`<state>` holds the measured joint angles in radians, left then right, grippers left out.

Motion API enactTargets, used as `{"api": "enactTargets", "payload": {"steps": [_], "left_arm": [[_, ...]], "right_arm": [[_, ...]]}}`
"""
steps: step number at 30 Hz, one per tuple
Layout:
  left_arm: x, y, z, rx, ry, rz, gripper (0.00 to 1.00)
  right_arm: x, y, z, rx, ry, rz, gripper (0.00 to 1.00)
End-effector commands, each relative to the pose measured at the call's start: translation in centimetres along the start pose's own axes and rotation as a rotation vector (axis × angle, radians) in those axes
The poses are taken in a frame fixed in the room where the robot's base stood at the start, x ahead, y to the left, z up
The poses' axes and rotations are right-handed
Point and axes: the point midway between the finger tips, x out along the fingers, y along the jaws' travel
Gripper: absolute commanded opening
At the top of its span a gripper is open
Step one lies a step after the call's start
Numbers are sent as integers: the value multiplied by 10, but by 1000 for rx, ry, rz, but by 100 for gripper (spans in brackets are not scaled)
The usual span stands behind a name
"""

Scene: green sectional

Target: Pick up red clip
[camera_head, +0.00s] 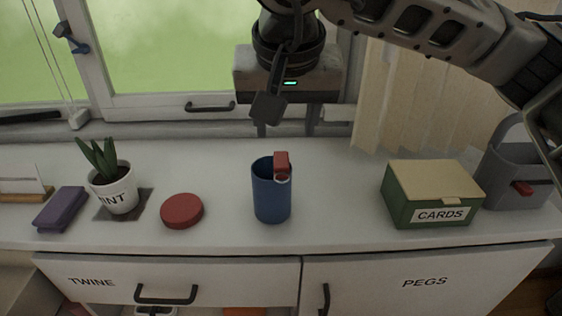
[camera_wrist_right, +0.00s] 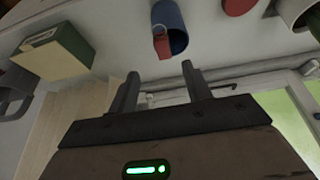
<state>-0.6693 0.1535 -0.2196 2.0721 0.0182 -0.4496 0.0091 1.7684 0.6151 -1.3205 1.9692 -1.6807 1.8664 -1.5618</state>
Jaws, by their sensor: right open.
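A red clip (camera_head: 281,160) with a ring at its lower end sits at the rim of the blue cup (camera_head: 270,199), on its right side. In the right wrist view the red clip (camera_wrist_right: 162,45) shows against the mouth of the blue cup (camera_wrist_right: 166,15). My right gripper (camera_head: 287,130) is open and empty, above and behind the cup, apart from the clip. In the right wrist view the two fingers of the gripper (camera_wrist_right: 160,74) point toward the clip. My left gripper is not in view.
A red round lid (camera_head: 182,211) and a potted plant (camera_head: 117,189) stand left of the cup. A green cards box (camera_head: 432,193) and a grey basket (camera_head: 517,165) with a small red piece (camera_head: 522,187) stand right. The counter immediately around the cup is clear.

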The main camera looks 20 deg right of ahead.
Motion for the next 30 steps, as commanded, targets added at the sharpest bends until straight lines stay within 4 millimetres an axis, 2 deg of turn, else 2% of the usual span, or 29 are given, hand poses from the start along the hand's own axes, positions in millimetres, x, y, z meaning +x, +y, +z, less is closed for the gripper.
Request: {"api": "enactTargets", "payload": {"steps": [4,14,21,30], "left_arm": [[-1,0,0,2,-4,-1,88],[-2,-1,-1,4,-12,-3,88],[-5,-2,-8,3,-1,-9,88],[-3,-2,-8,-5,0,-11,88]], "right_arm": [[27,0,0,1,-3,0,49],[55,-2,1,-1,-5,0,49],[89,-5,2,2,-4,-1,49],[95,-5,2,2,-1,-2,49]]}}
